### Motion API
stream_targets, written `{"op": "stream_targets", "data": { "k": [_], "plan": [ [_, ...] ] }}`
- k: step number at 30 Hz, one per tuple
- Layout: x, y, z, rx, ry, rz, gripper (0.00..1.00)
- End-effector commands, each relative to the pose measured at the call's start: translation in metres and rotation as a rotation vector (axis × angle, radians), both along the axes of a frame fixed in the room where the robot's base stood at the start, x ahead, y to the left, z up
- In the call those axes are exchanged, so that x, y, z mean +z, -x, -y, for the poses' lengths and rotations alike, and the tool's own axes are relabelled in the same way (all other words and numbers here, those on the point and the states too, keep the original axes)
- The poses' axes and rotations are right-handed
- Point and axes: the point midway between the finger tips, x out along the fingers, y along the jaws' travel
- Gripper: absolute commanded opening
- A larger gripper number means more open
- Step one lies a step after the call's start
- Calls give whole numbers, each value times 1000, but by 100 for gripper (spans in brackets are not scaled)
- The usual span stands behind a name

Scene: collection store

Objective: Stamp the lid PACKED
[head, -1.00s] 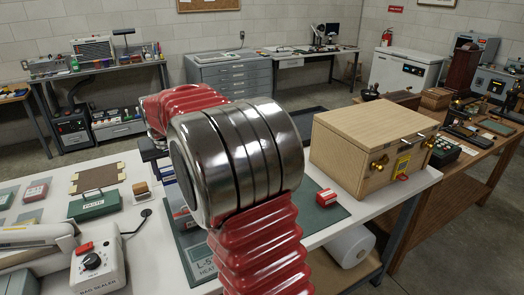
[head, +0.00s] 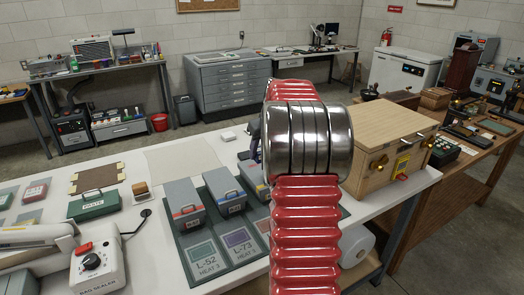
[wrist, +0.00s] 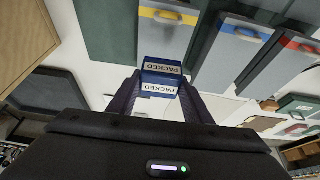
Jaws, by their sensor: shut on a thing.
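My gripper (wrist: 160,95) is shut on a blue stamp (wrist: 162,66) in the wrist view. The stamp has white labels reading PACKED and sits between the two dark fingers, above the table area. In the head view my red ribbed arm with its metal joint hides most of the gripper and the stamp. A pale wooden box (head: 395,130) with a flat closed lid, brass fittings and a yellow label stands on the right of the white table, partly behind my arm. A tan surface (wrist: 22,40) at the wrist view's left edge may be this box.
Grey cases with coloured handles (head: 182,205) stand on a dark green mat (head: 205,270) left of my arm. A bag sealer (head: 100,272) and green case (head: 93,205) are farther left. A pale sheet (head: 185,160) lies flat behind the cases.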

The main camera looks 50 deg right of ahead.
Motion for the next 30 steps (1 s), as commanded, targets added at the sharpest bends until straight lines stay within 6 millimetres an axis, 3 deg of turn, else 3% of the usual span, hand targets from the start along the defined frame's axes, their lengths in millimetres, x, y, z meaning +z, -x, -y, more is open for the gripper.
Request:
{"op": "stream_targets", "data": {
  "k": [14,30],
  "plan": [
    [-3,0,1,0,0,0,31],
    [-43,0,0,0,-1,-1,31]
  ]
}}
